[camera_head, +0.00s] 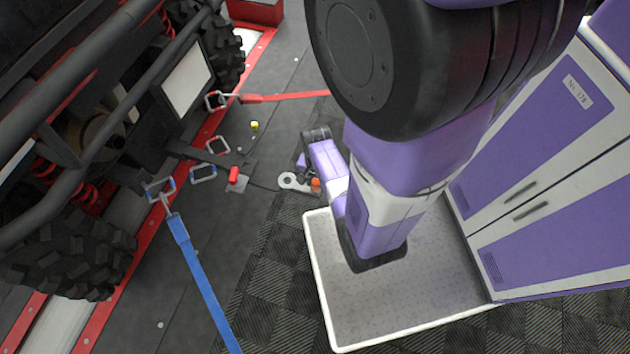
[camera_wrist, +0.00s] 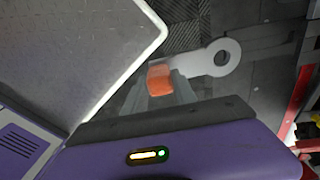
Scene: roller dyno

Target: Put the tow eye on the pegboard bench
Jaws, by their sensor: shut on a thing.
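The tow eye is a flat grey ring with a shank and an orange part. Its ring (camera_head: 290,181) shows just left of my gripper (camera_head: 314,184) in the head view. In the wrist view the ring of the tow eye (camera_wrist: 222,56) points to the upper right, and its orange part lies between the fingertips of my gripper (camera_wrist: 160,92). My gripper is shut on the tow eye at the orange part. I cannot make out a pegboard bench in either view.
A grey tray-like surface with a white rim (camera_head: 322,290) lies below my arm, beside a purple and white cabinet (camera_head: 545,150). An off-road vehicle (camera_head: 90,130) stands at left, with a red strap (camera_head: 290,96), a blue strap (camera_head: 200,275) and several shackles nearby.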

